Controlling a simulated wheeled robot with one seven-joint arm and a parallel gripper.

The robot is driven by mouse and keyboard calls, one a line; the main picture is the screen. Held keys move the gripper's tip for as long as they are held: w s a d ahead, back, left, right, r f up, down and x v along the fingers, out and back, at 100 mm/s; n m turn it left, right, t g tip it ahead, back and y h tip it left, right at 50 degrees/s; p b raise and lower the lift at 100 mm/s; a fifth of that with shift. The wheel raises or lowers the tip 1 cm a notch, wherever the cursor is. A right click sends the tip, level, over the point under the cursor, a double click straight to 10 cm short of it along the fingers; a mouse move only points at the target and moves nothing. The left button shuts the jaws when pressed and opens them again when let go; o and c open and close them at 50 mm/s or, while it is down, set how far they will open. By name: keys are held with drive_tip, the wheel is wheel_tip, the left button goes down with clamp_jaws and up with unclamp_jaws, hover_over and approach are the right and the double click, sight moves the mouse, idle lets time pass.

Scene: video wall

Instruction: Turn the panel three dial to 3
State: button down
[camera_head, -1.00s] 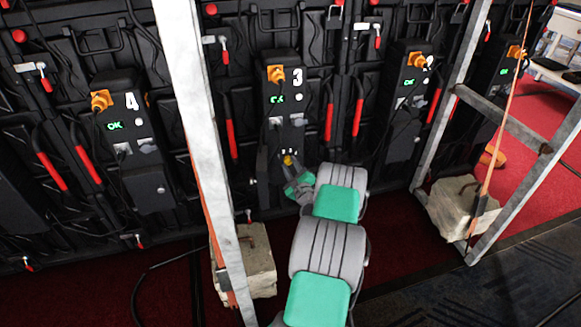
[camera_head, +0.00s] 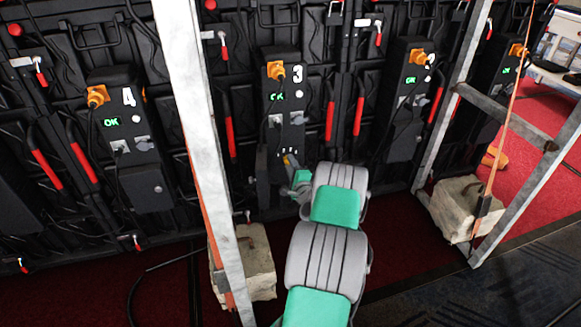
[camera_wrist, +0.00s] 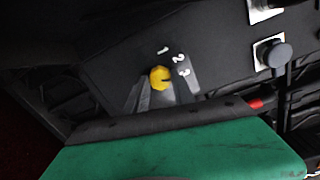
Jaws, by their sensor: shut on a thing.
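The panel three box (camera_head: 280,105) is a tall black unit with a white 3, an orange plug and a green display. Its yellow dial (camera_wrist: 160,78) shows in the wrist view, with white 1, 2 and 3 in an arc above and right of it. A dark notch in the dial faces right, towards the 3 side; I cannot tell its exact setting. My gripper (camera_wrist: 164,92) is shut on the dial, with grey fingers at its left and right. In the head view the gripper (camera_head: 291,168) is at the box's lower part, and my arm partly hides that area.
Similar boxes stand left, panel four (camera_head: 128,135), and right, panel two (camera_head: 408,95). A pale upright post (camera_head: 197,120) stands left of my arm. A metal frame (camera_head: 500,120) and a stone weight (camera_head: 455,207) stand to the right. Red-handled levers flank the panel.

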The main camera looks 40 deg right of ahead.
idle(0.4)
drive_tip(key=c, duration=1.1)
unclamp_jaws()
drive_tip(key=shift+o, duration=0.2)
drive_tip(key=p+v, duration=0.1)
drive_tip(key=v, duration=0.6)
drive_tip(key=shift+s+a+p, duration=0.2)
drive_tip(key=shift+s+p, duration=0.15)
